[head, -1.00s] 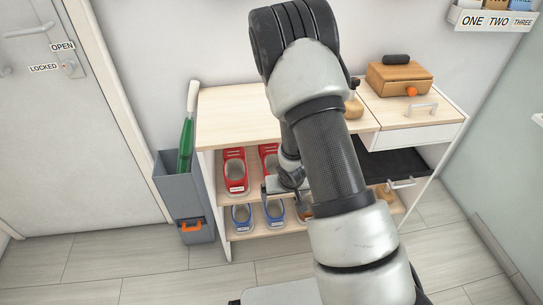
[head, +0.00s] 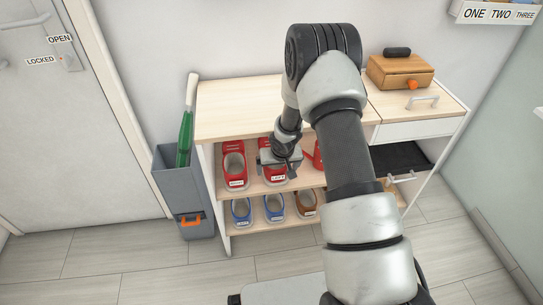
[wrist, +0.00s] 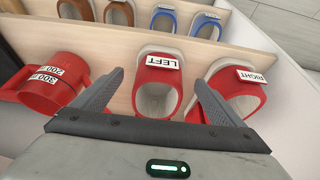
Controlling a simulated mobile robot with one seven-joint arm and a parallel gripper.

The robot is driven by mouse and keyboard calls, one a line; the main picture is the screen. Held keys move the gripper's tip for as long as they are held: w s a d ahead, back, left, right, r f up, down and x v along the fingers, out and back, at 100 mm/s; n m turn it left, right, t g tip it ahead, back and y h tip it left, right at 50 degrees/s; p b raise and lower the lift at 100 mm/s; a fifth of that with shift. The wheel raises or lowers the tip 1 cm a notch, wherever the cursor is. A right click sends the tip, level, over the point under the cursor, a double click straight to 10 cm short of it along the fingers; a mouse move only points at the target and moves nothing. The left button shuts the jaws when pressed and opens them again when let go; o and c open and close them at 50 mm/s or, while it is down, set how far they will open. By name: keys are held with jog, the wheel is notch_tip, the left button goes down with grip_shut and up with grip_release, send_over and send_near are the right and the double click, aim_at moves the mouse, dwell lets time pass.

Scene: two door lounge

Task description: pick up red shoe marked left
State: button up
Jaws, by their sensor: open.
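The red shoe marked LEFT (wrist: 158,90) stands on the upper shelf, its label readable in the wrist view. In the head view this shoe (head: 274,176) is partly hidden by my gripper. My gripper (wrist: 158,82) is open, with one finger on each side of the shoe's heel end. Whether the fingers touch the shoe I cannot tell. In the head view my gripper (head: 280,158) is at the shelf opening. The red shoe marked RIGHT (wrist: 240,92) stands beside it, close to one finger; it also shows in the head view (head: 234,170).
A red measuring cup (wrist: 50,88) stands on the other side of the left shoe. Blue shoes (head: 241,212) and a brown shoe (head: 306,203) stand on the lower shelf. The cabinet's wooden top (head: 235,105) is above the shoes. A grey bin (head: 181,200) stands at left.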

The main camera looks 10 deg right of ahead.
jog(key=c, duration=1.8)
jog(key=shift+w+r, duration=0.1)
jog(key=shift+r, duration=0.05)
